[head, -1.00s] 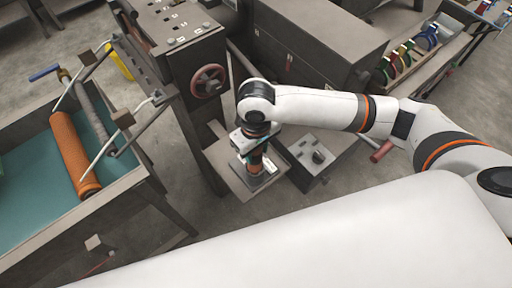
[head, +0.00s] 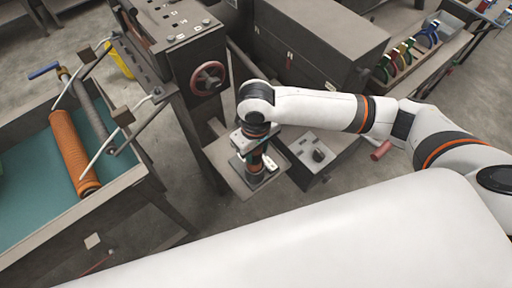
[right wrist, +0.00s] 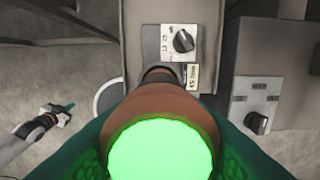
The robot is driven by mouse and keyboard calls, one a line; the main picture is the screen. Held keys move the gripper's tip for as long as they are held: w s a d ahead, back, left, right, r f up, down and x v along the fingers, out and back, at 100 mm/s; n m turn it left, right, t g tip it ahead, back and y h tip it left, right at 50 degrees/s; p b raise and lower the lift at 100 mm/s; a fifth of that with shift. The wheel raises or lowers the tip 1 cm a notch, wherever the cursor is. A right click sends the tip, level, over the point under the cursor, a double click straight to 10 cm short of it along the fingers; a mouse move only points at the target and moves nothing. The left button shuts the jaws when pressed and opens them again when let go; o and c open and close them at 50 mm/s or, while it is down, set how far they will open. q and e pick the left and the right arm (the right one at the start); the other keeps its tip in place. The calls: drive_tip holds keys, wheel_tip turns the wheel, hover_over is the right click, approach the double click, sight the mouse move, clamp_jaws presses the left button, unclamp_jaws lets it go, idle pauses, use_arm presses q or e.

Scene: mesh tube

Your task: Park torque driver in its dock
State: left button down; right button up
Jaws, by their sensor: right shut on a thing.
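The torque driver is a brown-orange cylinder (head: 257,160), upright below my right gripper (head: 255,145). In the right wrist view it is seen end-on, with a glowing green top (right wrist: 160,148). My right gripper is shut on it, with dark teal parts on both sides. Its lower end is over a small grey shelf (head: 225,158), taken as the dock's place. In the right wrist view this shelf carries a dial plate (right wrist: 172,44) and a small label (right wrist: 191,77). The driver hides its own lower end, so seating is unclear. What looks like my left gripper (right wrist: 58,117) is small at the left.
A grey box with a dark knob (head: 318,154) stands right of the shelf. A teal-bedded press with an orange roller (head: 74,152) is at left. Bare floor shows between press and shelf.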

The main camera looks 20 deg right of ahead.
drive_tip(key=shift+f, duration=0.35)
idle(0.3)
drive_tip(key=o, duration=1.2)
drive_tip(key=shift+c, duration=0.2)
wheel_tip(320, 180, up, 12)
drive_tip(key=shift+b, duration=0.85)
